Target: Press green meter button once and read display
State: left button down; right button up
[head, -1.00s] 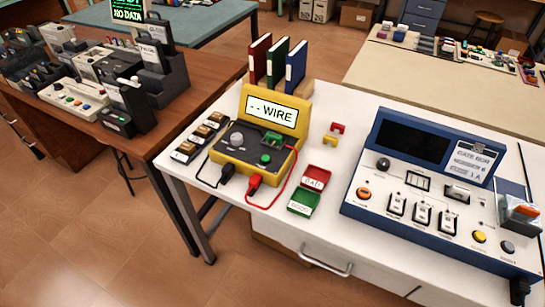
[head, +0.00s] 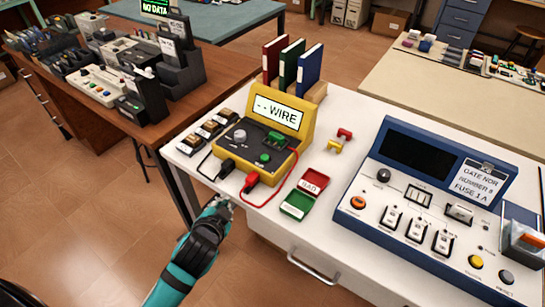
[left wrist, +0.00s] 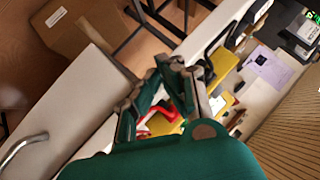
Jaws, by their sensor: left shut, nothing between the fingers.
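The yellow meter (head: 292,125) stands on the white table, its raised display (head: 277,114) reading "-- WIRE". A round green button (head: 265,157) sits on its dark front panel, with a green block behind it and a grey knob to the left. Black and red plugs are at its front edge. My left gripper (head: 222,203) is shut and empty at the table's front edge, in front of the meter and apart from the button. In the left wrist view, its fingers (left wrist: 165,75) partly hide yellow and red things; the green button cannot be made out there.
A red tray (head: 313,181) and green tray (head: 296,205) lie right of the meter. A blue-framed console (head: 440,185) fills the table's right. Several small boxed pieces (head: 211,131) stand left of the meter, binders (head: 290,63) behind it. A red lead loops near the front.

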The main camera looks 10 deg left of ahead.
pick_arm(q)
jog(key=w+d+r+m+t+h, duration=0.25)
jog(key=w+r+m+t, duration=0.25)
jog(key=r, duration=0.6)
jog(key=w+d+r+m+t+h, duration=0.25)
jog(key=w+r+m+t, duration=0.2)
jog(key=r, duration=0.65)
jog(key=s+d+r+m+g+h, duration=0.1)
jog(key=d+r+m+g+h, duration=0.15)
jog(key=d+m+h, duration=0.45)
jog(key=d+r+m+g+h, duration=0.2)
jog(key=d+m+g, duration=0.15)
jog(key=m, duration=0.85)
jog(key=s+d+r+m+g+h, duration=0.15)
jog(key=d+m+g+h, duration=0.3)
jog(key=m, duration=0.45)
jog(key=w+a+f+m+g+y, duration=0.1)
jog(key=w+a+f+m+y, duration=0.2)
jog(key=a+f+m+y, duration=0.1)
jog(key=w+a+f+m+g+y, duration=0.2)
jog(key=w+a+f+m+y, duration=0.2)
jog(key=a, duration=0.4)
jog(key=shift+a+f+m+y, duration=0.25)
jog(key=shift+f+m+y, duration=0.2)
jog(key=shift+m+y, duration=0.6)
pick_arm(e)
jog(key=shift+d, duration=0.6)
pick_arm(q)
jog(key=shift+f, duration=0.1)
